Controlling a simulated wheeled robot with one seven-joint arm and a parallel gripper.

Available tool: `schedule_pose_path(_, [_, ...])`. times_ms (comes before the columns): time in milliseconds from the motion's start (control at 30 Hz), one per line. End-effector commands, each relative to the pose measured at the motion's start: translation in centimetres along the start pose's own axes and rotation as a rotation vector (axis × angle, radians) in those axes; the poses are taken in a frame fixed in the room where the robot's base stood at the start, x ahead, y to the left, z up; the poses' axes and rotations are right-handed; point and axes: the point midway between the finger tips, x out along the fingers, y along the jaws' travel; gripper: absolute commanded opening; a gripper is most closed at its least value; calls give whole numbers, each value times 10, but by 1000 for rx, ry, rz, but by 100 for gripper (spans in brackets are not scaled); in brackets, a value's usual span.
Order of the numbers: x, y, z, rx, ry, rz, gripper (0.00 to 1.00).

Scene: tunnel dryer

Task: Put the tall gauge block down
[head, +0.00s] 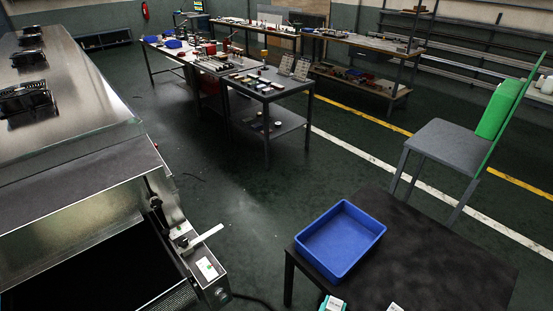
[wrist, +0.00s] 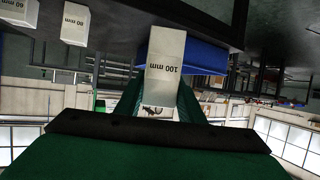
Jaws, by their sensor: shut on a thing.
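The tall gauge block, white and marked 100 mm (wrist: 166,70), is between the fingers of my gripper (wrist: 160,104) in the wrist view, where its lettering appears upside down. My gripper is shut on it. The far end of the block overlaps the dark tabletop (wrist: 112,30), and I cannot tell whether it touches. Two shorter white blocks, marked 80 mm (wrist: 75,24) and 60 mm (wrist: 20,10), stand on the tabletop to the left.
An empty blue tray (head: 303,250) sits on the dark table (head: 440,245) in the head view. Small pale items (head: 333,303) are cut off at the bottom edge. A chair (head: 450,147) stands behind, a metal machine (head: 80,150) at left. The table right of the tray looks clear.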

Motion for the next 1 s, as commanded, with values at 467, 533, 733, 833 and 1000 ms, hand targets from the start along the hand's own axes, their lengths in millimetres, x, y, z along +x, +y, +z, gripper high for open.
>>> schedule_pose_path(467, [-21, -147, 83, -148, 4, -369, 0])
schedule_pose_path(533, [-26, -158, 91, -160, 5, -402, 0])
schedule_pose_path(733, [-33, -175, 104, -178, 7, -451, 0])
schedule_pose_path(833, [-33, -176, 105, -177, 7, -455, 0])
schedule_pose_path(1000, [-33, -176, 105, -177, 7, -455, 0])
